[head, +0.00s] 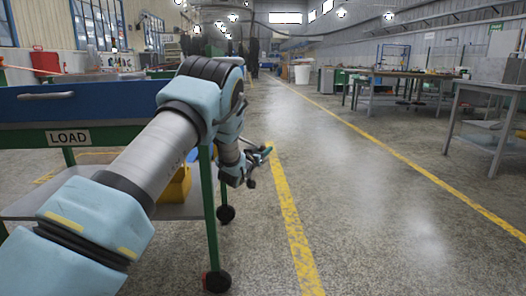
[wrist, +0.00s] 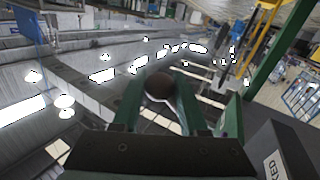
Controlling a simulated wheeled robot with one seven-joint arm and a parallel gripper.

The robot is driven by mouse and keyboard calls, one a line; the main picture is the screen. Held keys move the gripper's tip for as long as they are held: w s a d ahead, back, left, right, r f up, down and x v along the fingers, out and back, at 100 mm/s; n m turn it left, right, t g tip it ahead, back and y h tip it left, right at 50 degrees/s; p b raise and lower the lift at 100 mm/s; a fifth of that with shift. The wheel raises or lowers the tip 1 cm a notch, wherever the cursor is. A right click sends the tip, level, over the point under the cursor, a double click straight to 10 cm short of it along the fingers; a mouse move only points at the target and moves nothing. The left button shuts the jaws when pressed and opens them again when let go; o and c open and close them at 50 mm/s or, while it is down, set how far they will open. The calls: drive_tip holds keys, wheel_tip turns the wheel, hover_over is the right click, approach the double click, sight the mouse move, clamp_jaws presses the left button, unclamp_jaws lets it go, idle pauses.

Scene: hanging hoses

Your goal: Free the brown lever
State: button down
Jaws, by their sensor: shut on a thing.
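In the wrist view, a round dark-brown end (wrist: 159,86), which looks like part of the brown lever, sits between the two green fingers of my gripper (wrist: 161,78). The fingers are closed around it from both sides. The rest of the lever is not visible, and I cannot tell what it is fixed to or caught on. In the head view, my gripper (head: 263,158) is small, just right of the cart's green leg and above the floor near the yellow line. The brown lever cannot be made out there.
A blue cart (head: 40,104) labelled LOAD stands at left, with a yellow bin (head: 177,187) on its lower shelf. Workbenches (head: 488,87) stand at right. The middle floor is clear. In the wrist view, a dark labelled box (wrist: 275,150) and a green post (wrist: 272,68) are at right.

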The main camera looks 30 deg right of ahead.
drive_tip(key=shift+d+r, duration=0.1)
drive_tip(key=shift+r, duration=0.15)
drive_tip(key=shift+s+d+r+n, duration=0.1)
drive_tip(key=shift+d+r+n, duration=0.15)
drive_tip(key=shift+r+n, duration=0.3)
wheel_tip(320, 180, up, 10)
drive_tip(key=n+t+b, duration=0.2)
drive_tip(key=n, duration=0.3)
drive_tip(key=n+t+h+b, duration=0.1)
drive_tip(key=n+t+b, duration=0.1)
drive_tip(key=n+t, duration=0.1)
drive_tip(key=shift+n, duration=0.85)
drive_tip(key=shift+w+a+r+n+t+y+b, duration=0.15)
drive_tip(key=shift+a+r+n+t+y+b, duration=0.2)
drive_tip(key=shift+r+n+t, duration=0.4)
drive_tip(key=shift+w+a+r+n+t+y+b, duration=0.15)
drive_tip(key=shift+a+r+n+t+y+b, duration=0.2)
drive_tip(key=shift+r+n, duration=0.7)
drive_tip(key=shift+f, duration=0.2)
drive_tip(key=shift+c, duration=2.3)
unclamp_jaws()
drive_tip(key=shift+f, duration=0.1)
drive_tip(key=shift+s, duration=0.1)
